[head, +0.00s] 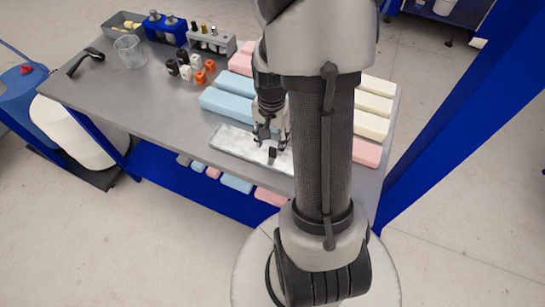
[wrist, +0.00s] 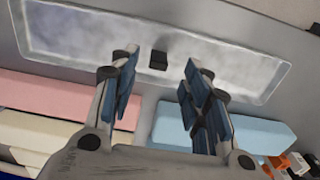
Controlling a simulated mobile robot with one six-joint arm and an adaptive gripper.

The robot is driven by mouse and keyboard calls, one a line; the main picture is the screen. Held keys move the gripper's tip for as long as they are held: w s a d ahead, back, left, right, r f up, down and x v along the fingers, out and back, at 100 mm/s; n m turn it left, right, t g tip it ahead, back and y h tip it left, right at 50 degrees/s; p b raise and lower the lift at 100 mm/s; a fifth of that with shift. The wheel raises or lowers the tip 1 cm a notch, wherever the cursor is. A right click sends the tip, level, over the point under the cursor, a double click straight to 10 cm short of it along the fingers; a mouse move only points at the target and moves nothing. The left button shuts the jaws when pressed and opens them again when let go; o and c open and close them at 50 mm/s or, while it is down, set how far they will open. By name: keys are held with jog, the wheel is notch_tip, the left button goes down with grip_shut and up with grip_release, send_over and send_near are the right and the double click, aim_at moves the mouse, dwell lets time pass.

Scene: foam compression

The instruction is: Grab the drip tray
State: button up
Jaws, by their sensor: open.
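The drip tray is a shallow, pale, mottled rectangular tray (head: 229,141) lying flat near the front edge of the grey table. It also spans the top of the wrist view (wrist: 75,38). A small black block-like knob (wrist: 158,60) stands at its middle, and it shows dark in the head view (head: 272,153). My gripper (head: 271,137) is over the tray, pointing down. In the wrist view, its two fingers (wrist: 161,62) are apart, one on each side of the knob, with visible gaps. I cannot tell their exact height. My arm hides the tray's right end in the head view.
Blue (head: 228,104), pink (head: 366,152) and cream foam blocks (head: 374,105) lie behind and right of the tray. Small black, white and orange pieces (head: 185,68), a glass beaker (head: 129,51) and bottle racks stand farther back. The table left of the tray is clear.

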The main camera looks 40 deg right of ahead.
aim_at(273, 148)
jog(key=f, duration=0.2)
jog(key=f+b, duration=0.1)
jog(key=f, duration=0.1)
jog(key=f+b, duration=0.1)
jog(key=shift+d+f, duration=0.25)
jog(key=shift+f, duration=0.15)
jog(key=shift+r, duration=0.1)
jog(key=shift+c, duration=0.5)
grip_shut()
